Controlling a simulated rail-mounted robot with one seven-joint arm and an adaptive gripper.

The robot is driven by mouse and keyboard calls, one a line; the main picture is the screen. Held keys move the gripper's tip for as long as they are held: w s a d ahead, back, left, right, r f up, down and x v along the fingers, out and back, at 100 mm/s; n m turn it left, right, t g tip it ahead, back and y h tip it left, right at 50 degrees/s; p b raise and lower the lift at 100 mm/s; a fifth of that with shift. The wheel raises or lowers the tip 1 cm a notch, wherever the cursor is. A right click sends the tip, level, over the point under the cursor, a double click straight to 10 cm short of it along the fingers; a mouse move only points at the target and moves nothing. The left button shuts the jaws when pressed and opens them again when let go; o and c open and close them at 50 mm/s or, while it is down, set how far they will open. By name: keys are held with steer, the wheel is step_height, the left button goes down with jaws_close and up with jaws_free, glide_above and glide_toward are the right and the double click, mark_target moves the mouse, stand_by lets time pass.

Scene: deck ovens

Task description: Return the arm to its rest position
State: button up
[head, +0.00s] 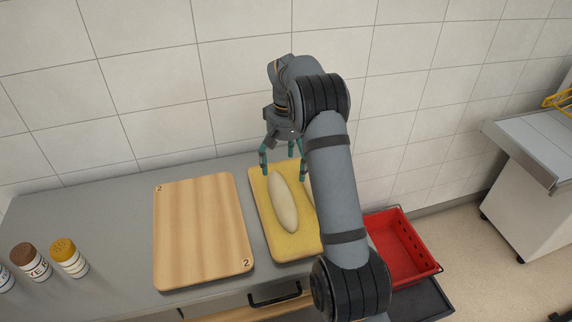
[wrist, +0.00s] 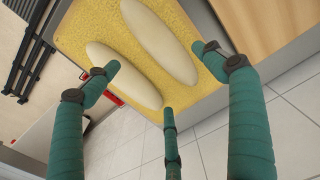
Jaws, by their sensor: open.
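My gripper (head: 282,160) hangs from my bent arm above the far end of the yellow board in the head view. Its green fingers are spread, with nothing between them, and they also show in the wrist view (wrist: 158,75). Two pale, long dough loaves lie side by side on the yellow board (head: 291,247). The left loaf (head: 283,203) shows nearly whole in the head view; my arm hides most of the other. Both loaves show in the wrist view, one (wrist: 122,74) beside the other (wrist: 158,38). The fingers appear apart from the loaves.
A bare wooden board (head: 202,235) marked 2 lies left of the yellow board on the grey counter (head: 120,215). Several jars, one with a yellow lid (head: 68,258), stand at the left. A red crate (head: 400,240) is at the right. A tiled wall (head: 150,70) rises behind.

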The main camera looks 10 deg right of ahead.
mark_target(286, 193)
stand_by(0.3)
step_height(286, 193, down, 13)
steer(key=shift+p, duration=0.3)
step_height(286, 193, up, 3)
steer(key=shift+w+f, duration=0.1)
steer(key=shift+r, duration=0.65)
